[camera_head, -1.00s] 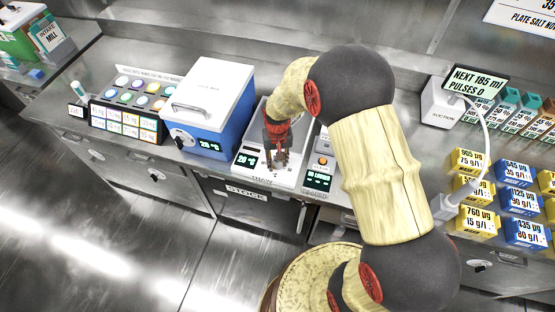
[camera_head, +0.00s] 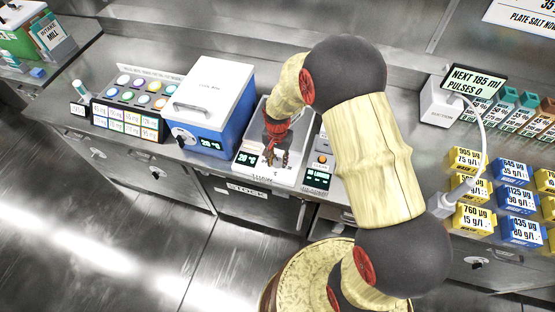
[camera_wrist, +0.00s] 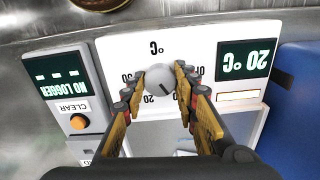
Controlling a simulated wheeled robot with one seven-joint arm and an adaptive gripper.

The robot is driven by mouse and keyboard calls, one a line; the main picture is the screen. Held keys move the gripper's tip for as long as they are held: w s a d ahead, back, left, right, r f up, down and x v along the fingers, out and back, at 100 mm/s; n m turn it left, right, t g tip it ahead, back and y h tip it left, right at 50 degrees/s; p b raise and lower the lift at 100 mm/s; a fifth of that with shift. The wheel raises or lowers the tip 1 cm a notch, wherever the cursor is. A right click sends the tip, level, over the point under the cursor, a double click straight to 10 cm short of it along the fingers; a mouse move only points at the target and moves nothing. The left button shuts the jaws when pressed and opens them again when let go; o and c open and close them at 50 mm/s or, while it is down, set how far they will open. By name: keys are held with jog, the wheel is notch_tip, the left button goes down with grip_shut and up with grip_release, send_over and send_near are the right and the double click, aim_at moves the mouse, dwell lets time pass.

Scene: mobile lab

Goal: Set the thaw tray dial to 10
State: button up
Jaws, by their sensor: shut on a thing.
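The thaw tray (camera_head: 292,150) is a pale unit on the bench. Its front panel fills the middle of the wrist view. The grey round dial (camera_wrist: 159,79) has a dark pointer line toward the lower right in that upside-down view. A 20 mark shows below the dial, a 30 at the left and OFF at the right; the right finger hides part of the scale. The tray's display (camera_wrist: 247,59) reads 20 °C. My gripper (camera_wrist: 159,84) is shut on the dial, one finger on each side. In the head view my gripper (camera_head: 275,160) is at the tray's front.
A logger box (camera_wrist: 72,95) with an orange CLEAR button and a NO LOGGER display stands beside the tray. A blue box with a white lid (camera_head: 210,110) is on the tray's other side. A suction unit (camera_head: 440,103) and yellow and blue boxes are further right.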

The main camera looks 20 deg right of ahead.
aim_at(277, 161)
jog(key=o, duration=1.2)
jog(key=shift+c, duration=0.2)
notch_tip(277, 161, up, 12)
dwell(0.4)
